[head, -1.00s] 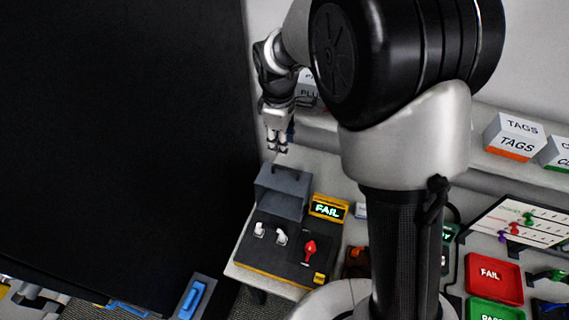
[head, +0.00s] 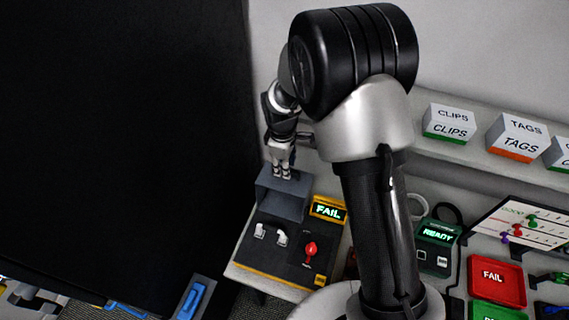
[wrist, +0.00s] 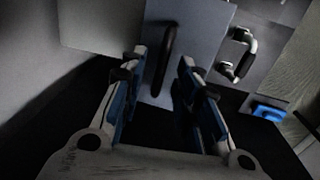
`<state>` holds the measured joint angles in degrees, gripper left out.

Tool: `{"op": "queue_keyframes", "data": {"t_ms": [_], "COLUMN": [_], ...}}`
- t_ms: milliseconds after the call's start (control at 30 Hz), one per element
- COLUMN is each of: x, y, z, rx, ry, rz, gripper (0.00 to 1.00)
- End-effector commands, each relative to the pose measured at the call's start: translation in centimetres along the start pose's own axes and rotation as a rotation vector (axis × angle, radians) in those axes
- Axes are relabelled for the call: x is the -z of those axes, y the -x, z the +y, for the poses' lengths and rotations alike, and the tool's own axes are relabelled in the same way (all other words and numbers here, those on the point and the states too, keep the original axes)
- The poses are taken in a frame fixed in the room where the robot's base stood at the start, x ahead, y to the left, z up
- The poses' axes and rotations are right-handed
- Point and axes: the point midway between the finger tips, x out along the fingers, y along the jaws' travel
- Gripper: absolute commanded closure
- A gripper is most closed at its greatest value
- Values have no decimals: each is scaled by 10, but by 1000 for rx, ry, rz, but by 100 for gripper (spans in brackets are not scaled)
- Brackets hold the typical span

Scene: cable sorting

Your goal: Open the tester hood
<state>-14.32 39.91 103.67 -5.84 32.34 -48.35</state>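The tester (head: 282,257) has a dark base with a grey hood (head: 282,199) over its back end. The hood also fills the upper middle of the wrist view (wrist: 203,28), with a dark loop handle (wrist: 167,50) on it. My gripper (head: 282,173) is just above the hood in the head view and hides the handle there. In the wrist view its two blue-padded fingers are spread, one on each side of the handle, with gaps on both sides. Nothing is held.
A FAIL display (head: 328,210) stands right beside the hood. White fittings (head: 279,237) and a red lever (head: 310,249) are on the tester's front part. A READY unit (head: 437,234) and a red FAIL tray (head: 495,281) lie to the right. A large dark panel (head: 120,140) fills the left.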

Motion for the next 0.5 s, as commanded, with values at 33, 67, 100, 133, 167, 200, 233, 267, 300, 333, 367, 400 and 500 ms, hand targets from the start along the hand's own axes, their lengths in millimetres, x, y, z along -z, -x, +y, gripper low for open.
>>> {"op": "queue_keyframes", "data": {"t_ms": [33,67,100,133,167,200,233,267,300,333,367,400,500], "x": [0,0,0,0,0,0,0,0,0,0,0,0,0], "y": [0,0,0,0,0,0,0,0,0,0,0,0,0], "z": [0,0,0,0,0,0,0,0,0,0,0,0,0], "rx": [0,0,0,0,0,0,0,0,0,0,0,0,0], "ry": [0,0,0,0,0,0,0,0,1,1,1,1,1], "rz": [0,0,0,0,0,0,0,0,0,0,0,0,0], "gripper": [72,74,77,79,81,84,86,88,90,92,94,97,100]}}
